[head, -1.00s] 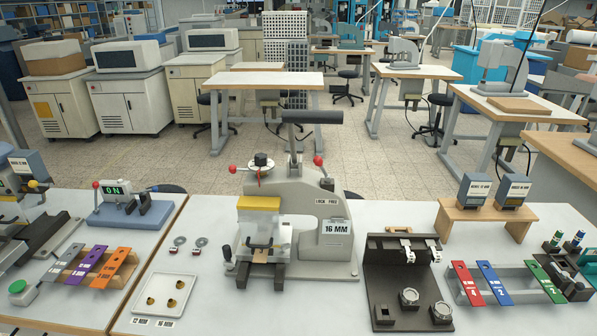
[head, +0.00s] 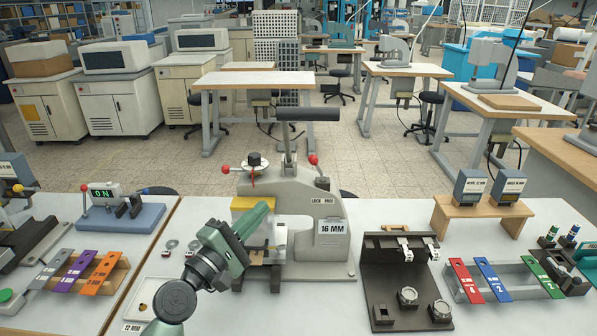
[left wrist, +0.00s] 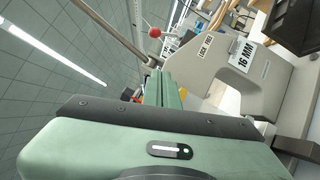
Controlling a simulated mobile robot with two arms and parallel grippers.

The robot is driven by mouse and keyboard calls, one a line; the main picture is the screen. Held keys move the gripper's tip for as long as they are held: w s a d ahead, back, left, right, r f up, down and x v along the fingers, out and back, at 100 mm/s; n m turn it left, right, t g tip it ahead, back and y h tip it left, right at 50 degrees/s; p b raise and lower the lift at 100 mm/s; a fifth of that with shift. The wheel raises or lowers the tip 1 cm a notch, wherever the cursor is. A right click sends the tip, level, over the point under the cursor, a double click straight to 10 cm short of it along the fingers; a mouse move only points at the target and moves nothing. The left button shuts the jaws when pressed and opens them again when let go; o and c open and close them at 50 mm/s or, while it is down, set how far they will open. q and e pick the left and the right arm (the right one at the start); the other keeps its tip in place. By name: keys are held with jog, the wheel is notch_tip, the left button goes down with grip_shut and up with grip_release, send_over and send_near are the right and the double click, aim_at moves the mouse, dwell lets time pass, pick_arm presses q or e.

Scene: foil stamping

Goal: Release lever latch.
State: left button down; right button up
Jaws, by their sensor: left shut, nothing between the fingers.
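The grey foil press (head: 325,235) stands mid-table with a "16 MM" plate. Its long lever (head: 308,114) has a dark grip and stands up at the top. A red-knobbed latch (head: 314,160) sits on the right of the head, above a "LOCK FREE" label (head: 321,183). Another red knob (head: 225,169) is on the left. My left gripper (head: 265,207) is shut and empty, in front of the press's yellow block (head: 245,206). In the left wrist view its fingers (left wrist: 166,90) point toward the press; a red knob (left wrist: 155,32) shows beyond them. My right gripper is not in view.
A dark fixture (head: 400,285) with clamps stands right of the press. Coloured bars (head: 487,279) and a wooden stand (head: 482,213) are farther right. My left arm partly covers a white tray (head: 145,292). An "ON" device (head: 104,194) stands at left.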

aim_at(318, 167)
pick_arm(q)
jog(key=shift+w+a+r+n, duration=0.2)
jog(key=shift+r+n, duration=0.2)
jog(key=shift+r, duration=0.15)
jog(key=x, duration=0.5)
jog(key=p+x, duration=0.1)
jog(key=x, duration=0.4)
jog(key=shift+r+p, duration=0.25)
jog(key=shift+p, duration=0.05)
jog(key=d, duration=0.1)
jog(key=d+r+p, duration=0.1)
jog(key=d+p, duration=0.1)
jog(key=shift+w+d+r, duration=0.2)
jog(key=shift+w+d, duration=0.1)
jog(key=shift+w, duration=0.1)
